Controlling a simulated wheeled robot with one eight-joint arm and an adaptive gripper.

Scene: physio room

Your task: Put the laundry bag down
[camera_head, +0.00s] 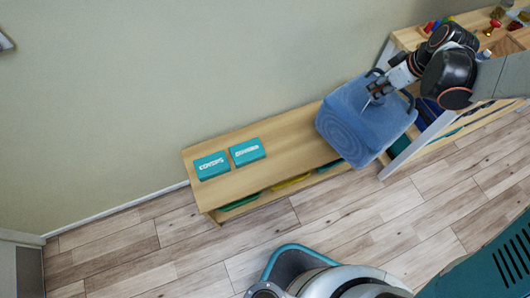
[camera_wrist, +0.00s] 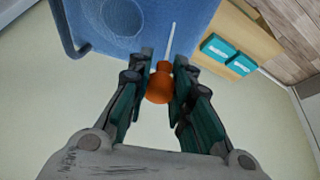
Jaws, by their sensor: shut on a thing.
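The laundry bag (camera_head: 355,125) is a blue, box-shaped bag with dark handles. In the head view it appears to stand on the right end of a wooden bench. It also fills the top of the wrist view (camera_wrist: 110,25). My gripper (camera_head: 376,92) is over the bag in the head view. In the wrist view my gripper (camera_wrist: 161,75) is shut on an orange-handled tool (camera_wrist: 160,84) with a thin pale shaft, which points toward the bag. The fingers are not on the bag's handles. I cannot tell whether the shaft touches the bag.
The bench (camera_head: 285,150) holds two teal boxes (camera_head: 212,166) (camera_head: 247,152) left of the bag, with bare wood between. A wooden table (camera_head: 408,38) with small items stands at the upper right. The wood floor (camera_head: 130,240) at the lower left is clear.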

